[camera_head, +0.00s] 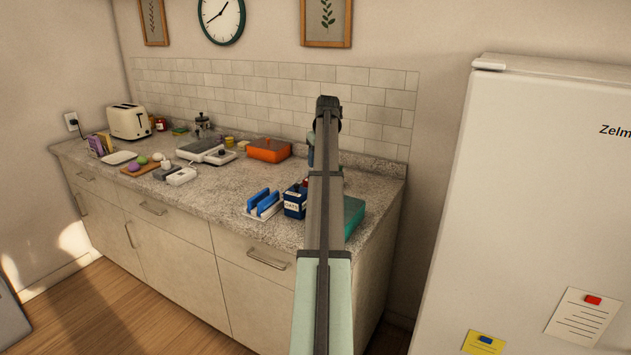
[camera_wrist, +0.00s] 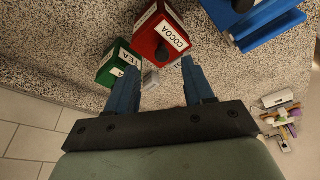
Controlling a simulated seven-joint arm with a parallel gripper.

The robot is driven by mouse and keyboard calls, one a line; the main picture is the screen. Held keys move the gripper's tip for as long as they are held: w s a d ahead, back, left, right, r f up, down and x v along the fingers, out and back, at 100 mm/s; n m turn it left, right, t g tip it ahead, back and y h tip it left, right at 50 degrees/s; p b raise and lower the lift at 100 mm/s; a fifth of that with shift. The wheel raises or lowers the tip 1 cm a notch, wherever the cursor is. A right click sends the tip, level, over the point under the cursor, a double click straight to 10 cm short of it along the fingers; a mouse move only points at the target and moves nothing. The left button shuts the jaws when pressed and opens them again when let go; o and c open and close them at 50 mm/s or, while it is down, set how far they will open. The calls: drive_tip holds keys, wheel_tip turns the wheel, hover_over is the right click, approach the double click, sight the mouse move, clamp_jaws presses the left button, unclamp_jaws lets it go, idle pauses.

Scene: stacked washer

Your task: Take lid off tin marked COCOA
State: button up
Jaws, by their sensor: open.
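The red tin (camera_wrist: 148,36) with a white COCOA label is at the top middle of the wrist view. A dark round knob (camera_wrist: 162,53) shows on it beside the label. My gripper (camera_wrist: 160,68) is open, its two blue fingers spread below the red tin in that picture. The right fingertip is close to the label; contact cannot be told. Nothing is gripped. In the head view my arm hides most of this spot; only a bit of red shows beside the blue OATS tin (camera_head: 294,201).
A green TEA tin (camera_wrist: 118,62) stands close beside the red tin, near the left finger. An orange box (camera_head: 269,150) stands farther back. Bare granite counter (camera_head: 225,205) lies left of the rack.

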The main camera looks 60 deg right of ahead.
drive_tip(key=shift+w+x, duration=0.15)
drive_tip(key=shift+x, duration=1.2)
drive_tip(key=shift+w+x, duration=0.15)
drive_tip(key=shift+x, duration=1.2)
drive_tip(key=shift+r, duration=0.1)
drive_tip(key=shift+c, duration=0.2)
clamp_jaws()
